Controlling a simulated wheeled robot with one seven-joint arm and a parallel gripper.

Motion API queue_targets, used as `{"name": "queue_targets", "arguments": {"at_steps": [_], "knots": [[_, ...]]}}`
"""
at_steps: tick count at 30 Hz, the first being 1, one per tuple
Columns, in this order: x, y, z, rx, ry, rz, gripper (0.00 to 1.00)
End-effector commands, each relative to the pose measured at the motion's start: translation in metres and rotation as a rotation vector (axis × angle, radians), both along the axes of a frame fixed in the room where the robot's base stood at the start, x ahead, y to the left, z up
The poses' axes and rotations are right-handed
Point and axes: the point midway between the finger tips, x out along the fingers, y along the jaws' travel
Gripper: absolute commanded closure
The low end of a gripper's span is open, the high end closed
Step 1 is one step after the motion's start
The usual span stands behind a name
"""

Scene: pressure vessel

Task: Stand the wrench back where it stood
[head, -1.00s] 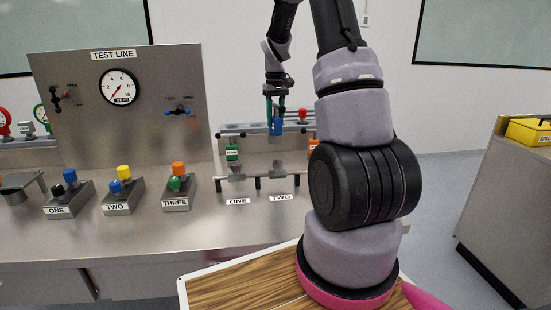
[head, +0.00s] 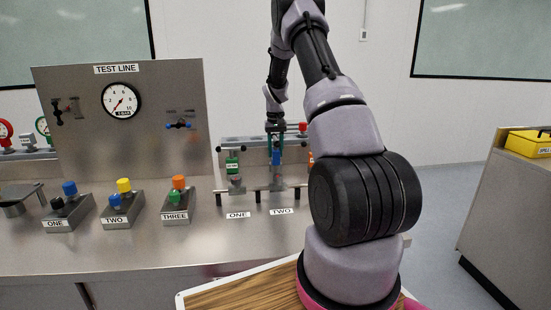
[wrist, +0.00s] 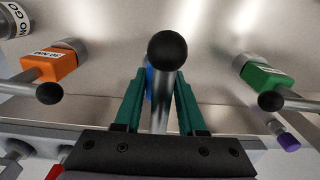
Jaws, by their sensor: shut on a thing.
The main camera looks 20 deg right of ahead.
Motion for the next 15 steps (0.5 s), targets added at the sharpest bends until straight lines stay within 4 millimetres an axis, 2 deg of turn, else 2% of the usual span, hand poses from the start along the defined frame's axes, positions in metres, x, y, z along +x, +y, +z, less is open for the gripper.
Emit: {"name": "queue_targets", "arguments": {"at_steps": [5,15], "knots": [[0.0,0.0,-0.024,0.0,0.0,0.0,1.0],[0.0,0.0,-0.027,0.0,-0.001,0.0,1.0]]}}
